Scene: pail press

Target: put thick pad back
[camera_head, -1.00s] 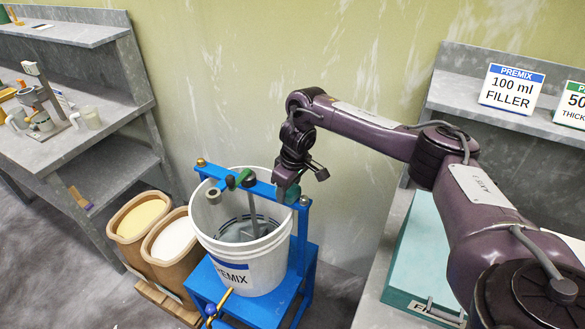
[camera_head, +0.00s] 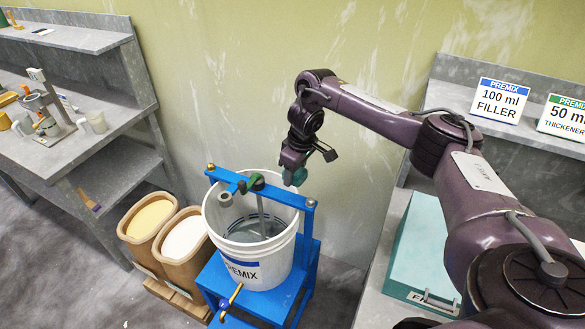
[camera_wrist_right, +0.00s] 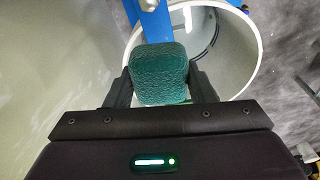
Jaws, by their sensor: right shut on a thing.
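My right gripper (camera_wrist_right: 160,82) is shut on a green pad (camera_wrist_right: 160,65) with a rough top, seen between its two fingers in the right wrist view. In the head view the green pad (camera_head: 296,177) hangs under the right gripper (camera_head: 294,172), above the right end of the blue press beam and behind the white pail (camera_head: 250,258). The pail, marked PREMIX, stands in the blue press frame (camera_head: 308,225) and holds grey contents. My left gripper is not in view.
Two brown tubs (camera_head: 148,222) with yellow and white contents stand left of the pail. A teal case (camera_head: 422,255) lies on the right bench. Sign cards (camera_head: 499,101) stand on the shelf above. The left bench (camera_head: 60,145) holds cups and a stand.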

